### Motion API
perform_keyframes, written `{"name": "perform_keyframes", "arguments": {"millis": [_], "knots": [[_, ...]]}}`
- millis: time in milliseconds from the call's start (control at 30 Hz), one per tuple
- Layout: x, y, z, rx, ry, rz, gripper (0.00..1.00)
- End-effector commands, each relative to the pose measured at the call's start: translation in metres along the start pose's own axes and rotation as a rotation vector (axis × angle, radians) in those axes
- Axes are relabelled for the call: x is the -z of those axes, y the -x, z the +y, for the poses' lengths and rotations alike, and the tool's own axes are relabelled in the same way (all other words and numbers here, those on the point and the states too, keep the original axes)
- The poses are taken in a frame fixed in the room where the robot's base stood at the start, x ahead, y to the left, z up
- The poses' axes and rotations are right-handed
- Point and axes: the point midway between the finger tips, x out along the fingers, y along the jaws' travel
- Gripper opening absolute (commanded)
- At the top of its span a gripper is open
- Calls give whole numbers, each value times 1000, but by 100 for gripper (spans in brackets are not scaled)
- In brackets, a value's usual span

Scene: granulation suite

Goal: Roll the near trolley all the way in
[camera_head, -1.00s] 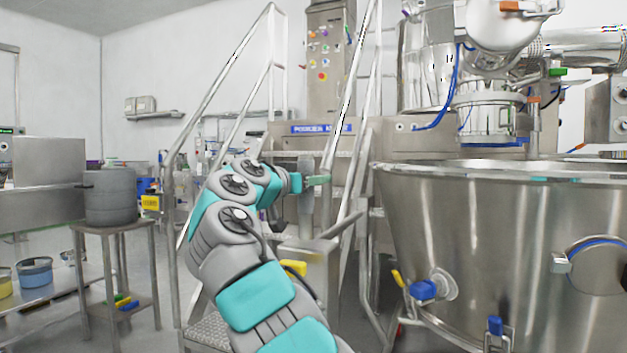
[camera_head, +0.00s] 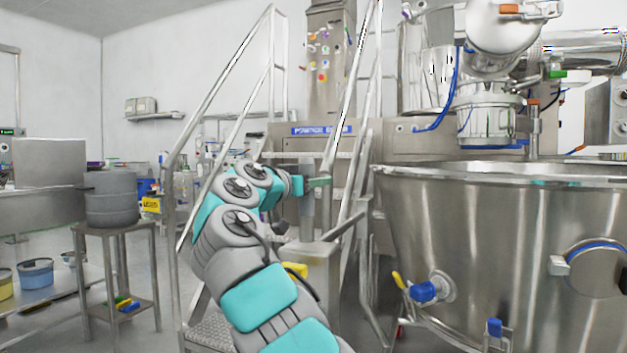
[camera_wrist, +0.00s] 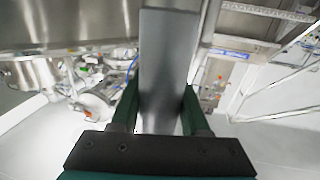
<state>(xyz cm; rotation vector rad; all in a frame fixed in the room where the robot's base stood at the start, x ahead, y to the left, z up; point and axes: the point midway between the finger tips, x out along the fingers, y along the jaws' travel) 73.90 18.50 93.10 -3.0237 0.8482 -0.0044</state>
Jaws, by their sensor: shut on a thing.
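My gripper (camera_head: 319,182) is at the end of my outstretched arm, left of the large steel bowl (camera_head: 470,235). In the wrist view my gripper (camera_wrist: 160,112) has its green fingers on both sides of a flat grey bar (camera_wrist: 168,60), shut on it. The bowl stands on a low frame (camera_head: 440,335) at the right and looks like the near trolley; its wheels are not clear. It has a blue valve (camera_head: 424,291) at its lower front. I cannot tell how the bar joins the bowl.
A stair with steel handrails (camera_head: 225,95) stands behind my arm. A steel box (camera_head: 318,270) is close beside the arm. A small table (camera_head: 118,228) carries a grey drum (camera_head: 110,200) at left. Processing machinery (camera_head: 490,110) rises behind the bowl.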

Motion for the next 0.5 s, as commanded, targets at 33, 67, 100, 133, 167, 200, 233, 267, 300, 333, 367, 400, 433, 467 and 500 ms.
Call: {"name": "perform_keyframes", "arguments": {"millis": [33, 67, 100, 133, 167, 200, 233, 267, 300, 333, 367, 400, 433, 467, 500], "knots": [[2, -10, -2, 2, 2, -4, 0], [1, -14, -3, 2, 2, -5, 0], [0, -17, -3, 2, 2, -5, 0], [0, -19, -4, 2, 3, -5, 0], [-1, -20, -4, 2, 2, -5, 0], [-2, -20, -4, 3, 2, -5, 0], [-2, -20, -4, 3, 3, -4, 0], [-2, -20, -4, 3, 3, -4, 0], [-2, -20, -4, 3, 3, -4, 0], [-3, -20, -4, 3, 3, -5, 0], [-3, -20, -4, 3, 3, -5, 0], [-3, -20, -4, 4, 3, -5, 0], [-3, -20, -4, 3, 3, -5, 49], [-3, -19, -4, 3, 3, -5, 53], [-3, -19, -4, 3, 3, -4, 57]]}}
